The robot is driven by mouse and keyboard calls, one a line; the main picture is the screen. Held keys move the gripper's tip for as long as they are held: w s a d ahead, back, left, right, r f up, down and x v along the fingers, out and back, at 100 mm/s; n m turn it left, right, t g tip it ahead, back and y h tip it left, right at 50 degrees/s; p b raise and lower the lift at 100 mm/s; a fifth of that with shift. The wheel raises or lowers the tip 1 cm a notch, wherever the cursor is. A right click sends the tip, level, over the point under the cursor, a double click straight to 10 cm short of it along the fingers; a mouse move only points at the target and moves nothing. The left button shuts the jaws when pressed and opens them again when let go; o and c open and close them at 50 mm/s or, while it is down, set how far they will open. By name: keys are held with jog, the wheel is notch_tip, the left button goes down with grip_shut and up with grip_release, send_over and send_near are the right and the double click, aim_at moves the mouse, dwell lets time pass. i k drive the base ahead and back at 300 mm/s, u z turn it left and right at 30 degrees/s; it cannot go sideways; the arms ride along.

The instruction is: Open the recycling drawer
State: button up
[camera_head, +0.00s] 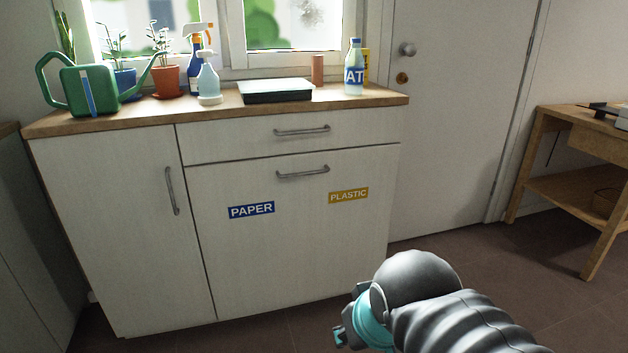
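The recycling drawer (290,240) is the large white lower front of the cabinet, with a blue PAPER label (251,210) and a yellow PLASTIC label (348,195). It looks shut, flush with the cabinet. Its horizontal metal handle (303,173) is near its top edge. My arm comes in at the lower right, with my gripper (338,330) low in front of the cabinet, below and to the right of the handle and apart from it. Only a small part of the gripper shows, and its fingers are mostly hidden by the arm.
A narrower shut drawer (290,135) lies above, and a cupboard door (120,220) at left. The wooden countertop (140,112) holds a green watering can (88,90), plants, bottles and a dark tray (276,91). A wooden table (570,165) stands at right. Floor between is clear.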

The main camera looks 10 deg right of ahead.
aim_at(273, 232)
jog(key=z, duration=0.8)
jog(key=i, duration=0.6)
jog(key=u, duration=0.35)
